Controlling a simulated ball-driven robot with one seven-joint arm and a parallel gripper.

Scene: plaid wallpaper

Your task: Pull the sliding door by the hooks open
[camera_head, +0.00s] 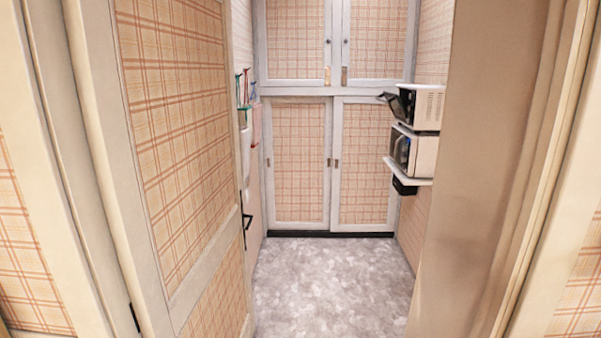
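Hooks with hanging items (245,105) are on the left wall of the small room, beside the back cabinet. The lower left cabinet door (298,160) is the panel nearest them; it has a white frame and plaid infill and looks shut. Small dark pulls show near its left edge (268,162) and right edge (328,162). The lower right cabinet door (365,160) stands beside it, also looking shut. My gripper is not in view, and the cabinet is some way off beyond the doorway.
A plaid door (185,120) with a black handle (247,222) stands open on the left. A beige door frame (480,170) borders the right. Two microwave-like appliances (418,150) sit on shelves on the right wall. The grey floor (330,285) between is clear.

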